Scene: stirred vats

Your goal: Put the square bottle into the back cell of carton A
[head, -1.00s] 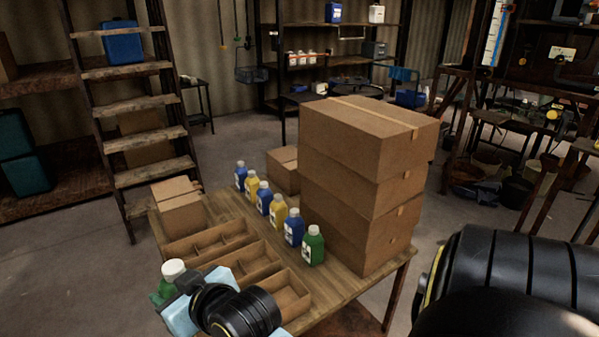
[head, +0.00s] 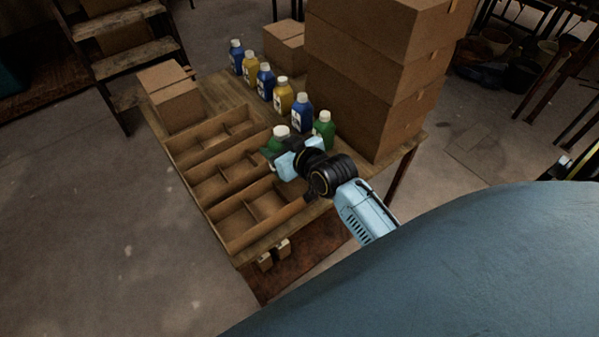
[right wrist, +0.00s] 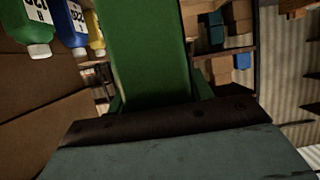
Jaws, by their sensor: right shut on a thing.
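My right gripper (head: 287,160) is shut on a green bottle (head: 275,143) with a white cap. It holds the bottle roughly upright above the right end of the divided cartons, near the row of bottles; its exact height is unclear. In the right wrist view the held bottle (right wrist: 145,50) shows a flat green face filling the middle. Three open cardboard cartons lie side by side: a far one (head: 215,152), a middle one (head: 240,187) and a near one (head: 270,226). The cells I can see look empty. No letters are readable. My left gripper is out of view.
A row of blue, yellow and green bottles (head: 324,130) stands right behind my gripper. Tall stacked boxes (head: 385,95) stand at the table's right. A smaller box (head: 172,98) sits at the far left corner.

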